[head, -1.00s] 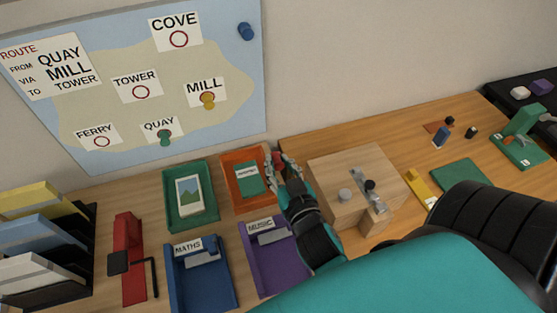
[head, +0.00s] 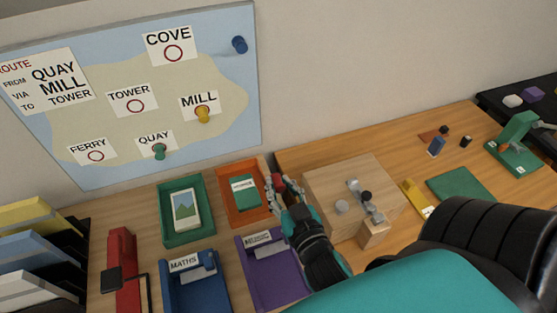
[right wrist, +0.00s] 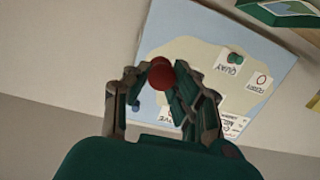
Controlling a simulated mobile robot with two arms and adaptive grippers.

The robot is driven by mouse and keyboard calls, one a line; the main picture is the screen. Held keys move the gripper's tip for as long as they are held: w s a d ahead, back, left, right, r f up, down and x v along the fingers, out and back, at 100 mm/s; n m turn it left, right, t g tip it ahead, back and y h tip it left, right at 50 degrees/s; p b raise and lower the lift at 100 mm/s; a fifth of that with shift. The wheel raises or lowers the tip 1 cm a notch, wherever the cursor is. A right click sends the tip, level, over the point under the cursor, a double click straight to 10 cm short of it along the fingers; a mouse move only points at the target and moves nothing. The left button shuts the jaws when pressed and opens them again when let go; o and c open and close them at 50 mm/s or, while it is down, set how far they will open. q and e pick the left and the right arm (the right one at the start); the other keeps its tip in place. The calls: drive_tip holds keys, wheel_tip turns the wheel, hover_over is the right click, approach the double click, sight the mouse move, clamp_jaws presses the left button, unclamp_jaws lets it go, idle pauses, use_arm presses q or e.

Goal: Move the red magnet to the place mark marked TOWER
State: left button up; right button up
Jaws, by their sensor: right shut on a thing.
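The red magnet (right wrist: 160,76) is between the fingertips of my right gripper (right wrist: 160,80) in the right wrist view, and the gripper is shut on it. The TOWER place mark is a red ring (head: 135,106) on a white label on the map board (head: 215,130), up and left of the gripper. The ring is empty. My left gripper is not in view.
A yellow magnet (head: 203,114) sits at MILL, a green one (head: 160,151) at QUAY and a blue one (head: 239,44) at the board's upper right.

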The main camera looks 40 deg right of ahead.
drive_tip(key=shift+s+a+f+m, duration=0.1)
drive_tip(key=shift+a+f+m, duration=0.1)
drive_tip(key=shift+m, duration=0.3)
